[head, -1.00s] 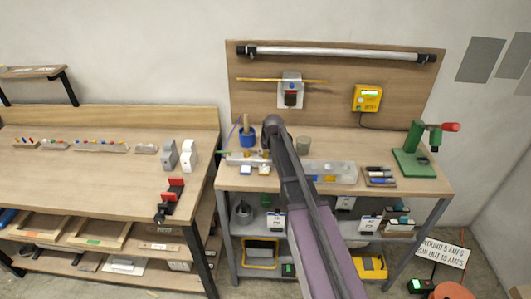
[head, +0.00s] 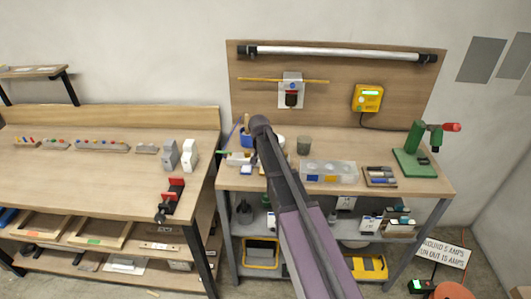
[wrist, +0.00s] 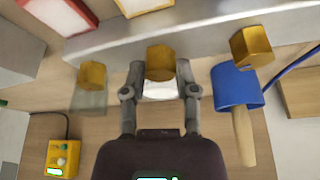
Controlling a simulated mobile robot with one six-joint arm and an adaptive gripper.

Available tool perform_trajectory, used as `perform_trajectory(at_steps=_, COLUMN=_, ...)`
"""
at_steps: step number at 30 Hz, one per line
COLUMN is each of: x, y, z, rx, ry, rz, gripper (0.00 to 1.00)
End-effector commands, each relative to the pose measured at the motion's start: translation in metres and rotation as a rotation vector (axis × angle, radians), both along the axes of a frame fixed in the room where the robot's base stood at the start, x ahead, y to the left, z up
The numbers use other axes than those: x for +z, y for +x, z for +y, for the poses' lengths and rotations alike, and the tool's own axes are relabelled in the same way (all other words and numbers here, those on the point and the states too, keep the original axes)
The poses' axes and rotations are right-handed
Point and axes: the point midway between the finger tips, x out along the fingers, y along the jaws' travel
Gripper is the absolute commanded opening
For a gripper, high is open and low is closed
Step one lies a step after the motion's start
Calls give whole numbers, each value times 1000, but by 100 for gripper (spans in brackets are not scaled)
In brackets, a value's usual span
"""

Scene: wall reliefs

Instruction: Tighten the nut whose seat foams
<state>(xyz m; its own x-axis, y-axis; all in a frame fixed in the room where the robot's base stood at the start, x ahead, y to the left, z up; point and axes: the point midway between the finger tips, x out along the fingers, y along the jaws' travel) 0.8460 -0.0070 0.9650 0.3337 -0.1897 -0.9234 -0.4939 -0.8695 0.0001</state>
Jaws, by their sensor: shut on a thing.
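My gripper (wrist: 160,85) shows in the wrist view with its two fingers on either side of a middle brass hex nut (wrist: 160,62), shut on it. A second brass nut (wrist: 92,75) is to the left and a third (wrist: 251,46) to the right, all along a grey metal bar (wrist: 190,30). I see no clear foam at the other nuts. In the head view my arm hides the gripper and the held nut.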

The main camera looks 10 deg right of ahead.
Motion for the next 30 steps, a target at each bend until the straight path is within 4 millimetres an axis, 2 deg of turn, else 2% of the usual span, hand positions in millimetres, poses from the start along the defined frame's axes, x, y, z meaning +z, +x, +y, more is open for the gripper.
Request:
perform_trajectory(at_steps=14, x=0, y=-1, z=0, rx=-22, ry=2, rz=2, gripper=0)
perform_trajectory(at_steps=15, x=0, y=-1, z=0, rx=-22, ry=2, rz=2, gripper=44)
perform_trajectory(at_steps=18, x=0, y=0, z=0, rx=-22, ry=2, rz=1, gripper=73)
perform_trajectory(at_steps=30, x=0, y=0, z=0, rx=-20, ry=1, rz=0, gripper=73)
